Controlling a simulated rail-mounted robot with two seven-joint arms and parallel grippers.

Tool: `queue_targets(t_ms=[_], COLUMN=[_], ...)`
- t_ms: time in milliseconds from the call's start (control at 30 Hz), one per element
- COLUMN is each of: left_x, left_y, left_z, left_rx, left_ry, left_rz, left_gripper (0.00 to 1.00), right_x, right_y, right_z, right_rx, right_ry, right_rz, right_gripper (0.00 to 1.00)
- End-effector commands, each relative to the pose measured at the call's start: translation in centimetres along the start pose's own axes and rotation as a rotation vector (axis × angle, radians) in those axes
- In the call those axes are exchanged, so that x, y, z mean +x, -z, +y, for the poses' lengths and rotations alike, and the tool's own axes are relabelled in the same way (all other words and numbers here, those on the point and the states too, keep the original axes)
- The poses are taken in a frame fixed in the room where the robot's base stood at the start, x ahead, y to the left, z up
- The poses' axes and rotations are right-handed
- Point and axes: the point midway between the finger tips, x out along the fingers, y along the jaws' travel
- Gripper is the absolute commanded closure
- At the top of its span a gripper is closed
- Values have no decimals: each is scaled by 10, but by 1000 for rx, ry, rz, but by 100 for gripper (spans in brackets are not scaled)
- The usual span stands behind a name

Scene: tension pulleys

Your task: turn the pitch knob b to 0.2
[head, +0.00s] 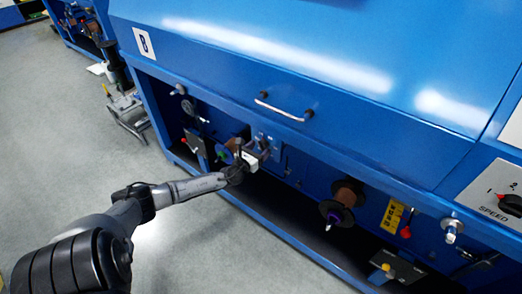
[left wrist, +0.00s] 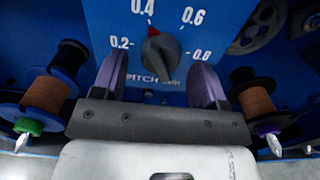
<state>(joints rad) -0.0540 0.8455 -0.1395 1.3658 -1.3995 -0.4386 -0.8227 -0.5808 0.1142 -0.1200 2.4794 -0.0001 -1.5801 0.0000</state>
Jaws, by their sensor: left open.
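The pitch knob b (left wrist: 162,52) is a dark round knob with a red pointer on a blue panel, seen in the left wrist view. Its pointer aims up and slightly left, near the 0.4 mark. The 0.2 mark (left wrist: 120,43) is to its left. My left gripper (left wrist: 159,68) is open, with one purple finger on each side of the knob. I cannot tell whether the fingers touch it. In the head view my left gripper (head: 252,160) reaches to the blue machine's recess and largely hides the knob. My right gripper is not in view.
Wire spools (left wrist: 45,92) and (left wrist: 255,100) flank the gripper. Another spool (head: 345,195) and a speed knob (head: 510,205) are to the right. Grey floor (head: 60,150) is open at left.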

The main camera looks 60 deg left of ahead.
Motion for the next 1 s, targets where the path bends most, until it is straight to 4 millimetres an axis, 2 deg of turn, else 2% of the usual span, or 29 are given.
queue_targets(t_ms=[200, 600, 1000], left_x=[13, 16, 16], left_y=[0, 0, 0], left_z=[0, 0, 0], left_rx=[-1, -1, -1], left_ry=[0, 0, 0], left_rz=[0, 0, 0], left_gripper=[34, 34, 73], right_x=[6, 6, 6], right_y=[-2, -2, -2], right_z=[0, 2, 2], right_rx=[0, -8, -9], right_ry=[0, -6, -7], right_rz=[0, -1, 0], right_gripper=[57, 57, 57])
